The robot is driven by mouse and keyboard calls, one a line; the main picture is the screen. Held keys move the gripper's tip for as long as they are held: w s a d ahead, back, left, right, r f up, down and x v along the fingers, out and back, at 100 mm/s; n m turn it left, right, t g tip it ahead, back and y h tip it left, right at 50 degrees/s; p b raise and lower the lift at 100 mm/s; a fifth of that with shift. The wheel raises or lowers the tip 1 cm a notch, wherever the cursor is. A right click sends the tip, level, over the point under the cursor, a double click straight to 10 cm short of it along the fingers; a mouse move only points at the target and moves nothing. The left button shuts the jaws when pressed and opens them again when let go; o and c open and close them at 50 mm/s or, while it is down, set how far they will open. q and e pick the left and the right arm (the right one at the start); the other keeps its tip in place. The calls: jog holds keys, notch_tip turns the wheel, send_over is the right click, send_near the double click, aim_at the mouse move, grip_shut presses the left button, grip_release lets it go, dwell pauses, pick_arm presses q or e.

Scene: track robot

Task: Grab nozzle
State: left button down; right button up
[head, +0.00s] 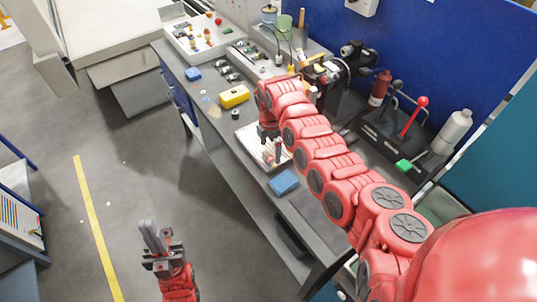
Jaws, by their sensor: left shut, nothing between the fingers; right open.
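My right gripper (271,152) points down over a white tray (249,139) on the workbench. It is open, and its fingers are close above or at the tray surface. I cannot make out a nozzle for certain. Small shapes around the fingertips are too small to tell apart, and my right arm and gripper hide part of the tray. My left gripper (152,236) is shut and empty, over the grey floor to the left of the bench and well away from the tray.
A yellow box (234,96) and a blue cloth-like piece (284,182) lie beside the tray. A white tray of coloured parts (207,40) is at the back. A lever unit with a red knob (422,101) and a white bottle (453,131) stand right.

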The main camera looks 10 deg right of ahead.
aim_at(269, 156)
jog(key=shift+a+f+p, duration=0.15)
jog(key=shift+f+p, duration=0.15)
jog(key=shift+f, duration=1.35)
jog(key=c, duration=1.1)
